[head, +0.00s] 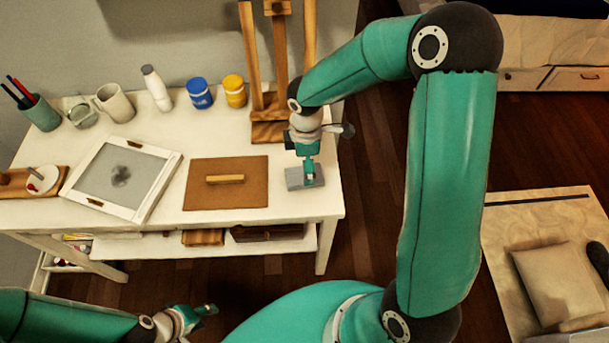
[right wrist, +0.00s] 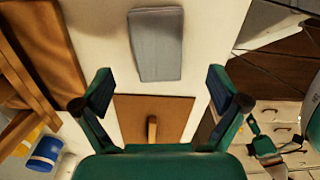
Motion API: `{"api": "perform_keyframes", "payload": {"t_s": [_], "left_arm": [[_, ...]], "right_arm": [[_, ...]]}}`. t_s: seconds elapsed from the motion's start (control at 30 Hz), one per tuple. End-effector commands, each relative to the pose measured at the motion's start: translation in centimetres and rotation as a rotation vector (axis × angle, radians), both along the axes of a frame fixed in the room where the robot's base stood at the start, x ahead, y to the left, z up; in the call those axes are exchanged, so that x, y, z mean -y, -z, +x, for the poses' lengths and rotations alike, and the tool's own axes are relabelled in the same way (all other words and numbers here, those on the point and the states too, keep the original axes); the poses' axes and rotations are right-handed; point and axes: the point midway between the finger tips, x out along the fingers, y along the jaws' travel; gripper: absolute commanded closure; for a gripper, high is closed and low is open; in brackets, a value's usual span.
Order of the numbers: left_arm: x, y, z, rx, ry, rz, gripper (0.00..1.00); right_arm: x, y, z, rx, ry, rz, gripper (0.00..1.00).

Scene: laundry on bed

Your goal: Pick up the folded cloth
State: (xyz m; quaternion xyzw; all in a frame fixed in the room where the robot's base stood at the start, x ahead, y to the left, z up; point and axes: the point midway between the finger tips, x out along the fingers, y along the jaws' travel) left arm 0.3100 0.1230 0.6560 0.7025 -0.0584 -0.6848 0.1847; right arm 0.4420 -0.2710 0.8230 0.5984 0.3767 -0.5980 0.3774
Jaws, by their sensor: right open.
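The folded cloth (head: 294,178) is a small grey rectangle lying flat near the right end of the white table. In the right wrist view the folded cloth (right wrist: 157,48) lies past the fingertips, roughly centred between them. My right gripper (head: 309,178) is over the cloth in the head view and hides part of it. In the right wrist view my right gripper (right wrist: 160,88) has its fingers wide apart with nothing between them. My left gripper (head: 207,310) is low in front of the table, away from the cloth; its jaw opening is too small to make out.
A brown board (head: 226,192) with a wooden block lies left of the cloth, and a white framed screen (head: 125,180) further left. A wooden easel (head: 270,125) stands behind. Yellow (head: 235,91) and blue (head: 199,94) jars, a bottle and cups line the back. The table's right edge is close.

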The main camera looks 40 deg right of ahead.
Motion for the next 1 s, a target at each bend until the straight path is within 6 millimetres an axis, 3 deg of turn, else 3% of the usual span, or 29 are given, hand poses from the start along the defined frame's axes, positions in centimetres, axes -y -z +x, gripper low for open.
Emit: {"api": "perform_keyframes", "payload": {"t_s": [0.4, 0.67, 1.0], "left_arm": [[0.0, -0.4, 0.0, 0.0, 0.0, 0.0, 0.6], [0.0, -0.4, 0.0, 0.0, 0.0, 0.0, 0.6], [0.0, -0.4, 0.0, 0.0, 0.0, 0.0, 0.6]], "right_arm": [[-0.1, 4.9, 0.3, -0.003, 0.0, 0.0, 0.03], [-0.1, 5.0, 0.4, -0.001, -0.001, 0.0, 0.03], [-0.1, 5.0, 0.4, -0.001, -0.001, 0.0, 0.6]]}}
